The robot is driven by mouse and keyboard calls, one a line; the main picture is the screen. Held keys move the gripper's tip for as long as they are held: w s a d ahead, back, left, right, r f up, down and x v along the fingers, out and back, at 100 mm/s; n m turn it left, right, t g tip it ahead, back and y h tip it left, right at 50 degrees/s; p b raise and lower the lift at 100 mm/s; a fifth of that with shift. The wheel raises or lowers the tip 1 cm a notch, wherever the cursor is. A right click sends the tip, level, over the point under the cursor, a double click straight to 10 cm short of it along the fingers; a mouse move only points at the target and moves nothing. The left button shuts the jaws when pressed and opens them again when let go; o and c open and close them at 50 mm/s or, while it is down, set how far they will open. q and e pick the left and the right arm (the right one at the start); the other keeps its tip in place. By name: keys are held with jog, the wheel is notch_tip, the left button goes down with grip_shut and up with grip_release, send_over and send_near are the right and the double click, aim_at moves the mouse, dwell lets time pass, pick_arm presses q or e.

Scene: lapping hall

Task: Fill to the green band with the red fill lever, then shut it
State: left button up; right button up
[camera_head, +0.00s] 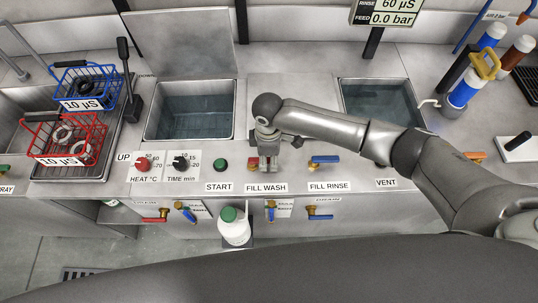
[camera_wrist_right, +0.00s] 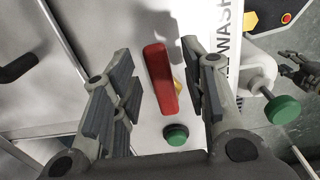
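The red fill lever (camera_wrist_right: 160,78) shows in the right wrist view between the fingers of my right gripper (camera_wrist_right: 158,92), apart from both. In the head view my right gripper (camera_head: 264,162) points down just above the FILL WASH label (camera_head: 266,188) and hides most of the lever; a bit of red (camera_head: 252,161) shows beside it. My right gripper is open and empty. The wash tank (camera_head: 196,112) at the left holds dark water; I cannot make out a green band in it. My left gripper (camera_wrist_right: 300,73) shows small at the right wrist view's edge, fingers apart.
A blue-handled FILL RINSE lever (camera_head: 324,160) is to the right, below the rinse tank (camera_head: 380,103). A green START button (camera_head: 221,165) and two knobs are to the left. Red (camera_head: 70,137) and blue baskets (camera_head: 86,85) are left.

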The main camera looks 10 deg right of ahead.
aim_at(268, 159)
notch_tip(268, 159, up, 12)
dwell(0.7)
dwell(0.4)
